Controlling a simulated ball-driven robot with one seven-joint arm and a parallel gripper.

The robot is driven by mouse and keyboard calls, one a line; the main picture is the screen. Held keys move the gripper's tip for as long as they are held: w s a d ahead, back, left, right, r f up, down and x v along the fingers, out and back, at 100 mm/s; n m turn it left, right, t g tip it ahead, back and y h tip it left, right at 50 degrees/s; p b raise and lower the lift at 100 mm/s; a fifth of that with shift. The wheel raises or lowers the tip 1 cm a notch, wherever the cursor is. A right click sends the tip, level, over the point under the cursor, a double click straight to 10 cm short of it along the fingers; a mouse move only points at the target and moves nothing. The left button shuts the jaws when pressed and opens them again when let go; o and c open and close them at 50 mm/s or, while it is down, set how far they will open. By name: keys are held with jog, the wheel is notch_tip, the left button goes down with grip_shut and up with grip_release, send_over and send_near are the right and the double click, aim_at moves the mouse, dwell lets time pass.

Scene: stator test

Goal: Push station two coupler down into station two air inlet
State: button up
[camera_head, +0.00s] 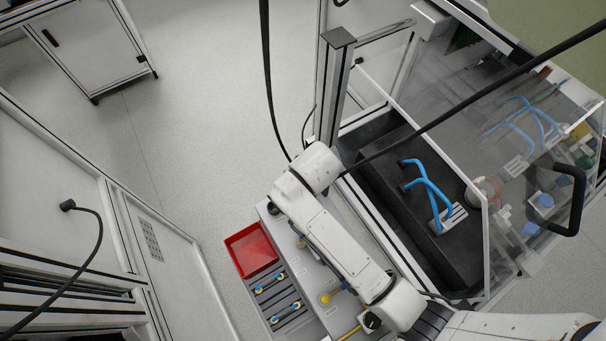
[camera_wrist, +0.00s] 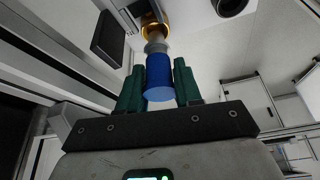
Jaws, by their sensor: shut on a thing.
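In the wrist view, my gripper (camera_wrist: 158,78) has its two green fingers closed on a blue cylindrical coupler (camera_wrist: 158,77) with a grey upper part. The coupler's grey end lies in line with a gold-coloured ring (camera_wrist: 154,30), which looks like the air inlet. The grey end meets or overlaps the ring in the picture; I cannot tell whether it is seated inside. In the head view my arm covers the spot under its wrist, so the gripper, the coupler and the inlet are hidden there.
A red bin (camera_head: 251,250) and a grey rack with blue-and-yellow pieces (camera_head: 270,284) stand beside my arm. At right is a dark test bench with blue hoses (camera_head: 430,186) behind a clear panel with a black handle (camera_head: 571,200). Black cables hang overhead. Open floor lies at left.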

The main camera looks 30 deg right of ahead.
jog(key=shift+f, duration=0.15)
jog(key=shift+f+b, duration=0.3)
jog(key=shift+f, duration=0.05)
jog(key=shift+f+b, duration=0.4)
jog(key=shift+f, duration=0.5)
dwell(0.8)
jog(key=o, duration=1.2)
jog(key=v, duration=1)
jog(key=shift+s+r, duration=0.2)
jog(key=shift+r, duration=0.1)
